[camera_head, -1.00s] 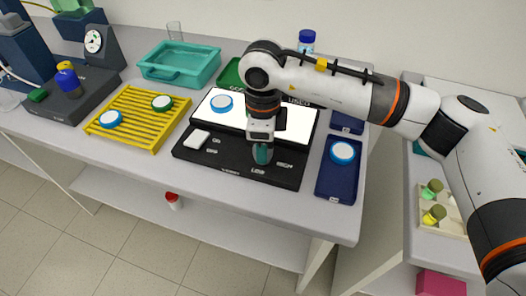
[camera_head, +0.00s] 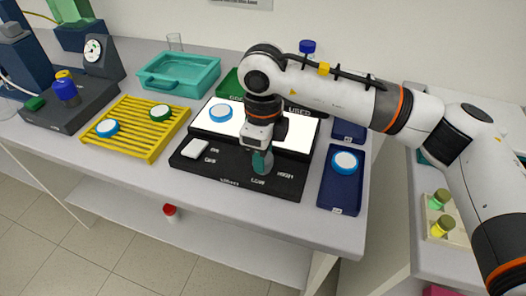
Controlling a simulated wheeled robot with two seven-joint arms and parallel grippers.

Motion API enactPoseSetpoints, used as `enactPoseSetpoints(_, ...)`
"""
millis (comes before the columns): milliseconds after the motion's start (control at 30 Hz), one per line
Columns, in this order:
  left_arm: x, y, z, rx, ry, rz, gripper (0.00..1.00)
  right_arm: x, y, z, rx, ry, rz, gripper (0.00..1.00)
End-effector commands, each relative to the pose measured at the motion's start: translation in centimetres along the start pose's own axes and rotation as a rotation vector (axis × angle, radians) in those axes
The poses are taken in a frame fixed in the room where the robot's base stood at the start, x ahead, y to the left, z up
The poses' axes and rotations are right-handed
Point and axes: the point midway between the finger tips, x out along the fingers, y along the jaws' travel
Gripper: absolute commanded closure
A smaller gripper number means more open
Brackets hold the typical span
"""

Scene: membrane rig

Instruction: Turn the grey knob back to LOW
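My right gripper (camera_head: 262,161) points down over the front right part of the black control panel (camera_head: 210,171). Its teal fingertips are at the panel, among small white labels. The label at the right seems to read HIGH; the others are too small to read surely. The grey knob does not show clearly; the gripper seems to cover it. I cannot tell whether the fingers are closed on it. A white rocker or button (camera_head: 195,149) is on the panel's left. My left gripper is not in view.
A lit white plate (camera_head: 291,134) with a blue-rimmed dish (camera_head: 221,113) lies behind the panel. A yellow rack (camera_head: 139,147) with two dishes stands left. A navy tray (camera_head: 340,193) with another dish stands right. A teal basin (camera_head: 180,72) is at the back.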

Motion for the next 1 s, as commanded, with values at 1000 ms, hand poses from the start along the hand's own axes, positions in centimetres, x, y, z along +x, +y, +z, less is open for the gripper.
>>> enactPoseSetpoints(1000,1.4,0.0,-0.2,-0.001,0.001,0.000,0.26,-10.0,0.1,0.0,0.002,0.004,0.004,0.39)
